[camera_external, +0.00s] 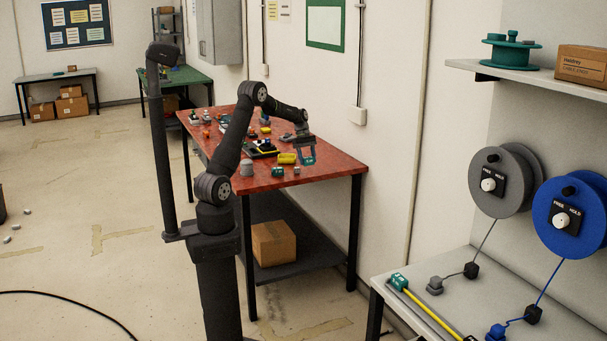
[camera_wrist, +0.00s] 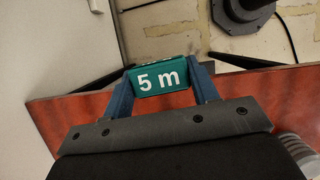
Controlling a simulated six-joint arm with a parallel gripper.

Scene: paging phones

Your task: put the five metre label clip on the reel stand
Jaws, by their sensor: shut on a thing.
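The five metre label clip (camera_wrist: 160,79) is a teal block with white "5 m" lettering. My gripper (camera_wrist: 162,84) is shut on it, with one blue finger on each side, and the lettering faces the wrist camera. In the external view my gripper (camera_external: 307,158) is over the right part of the red table (camera_external: 330,172); the clip is too small to make out clearly there. At the right, a grey reel (camera_external: 499,168) and a blue reel (camera_external: 585,240) with FREE/HOLD dials are mounted above a grey bench (camera_external: 420,318). I cannot tell which part is the reel stand.
A yellow block (camera_external: 287,158), a teal block (camera_external: 278,171), a grey cylinder (camera_external: 246,169) and several small parts lie on the red table. A yellow rod with a teal end (camera_external: 399,282) lies on the grey bench. A shelf (camera_external: 510,72) holds a green spool (camera_external: 510,52) and a box (camera_external: 583,66).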

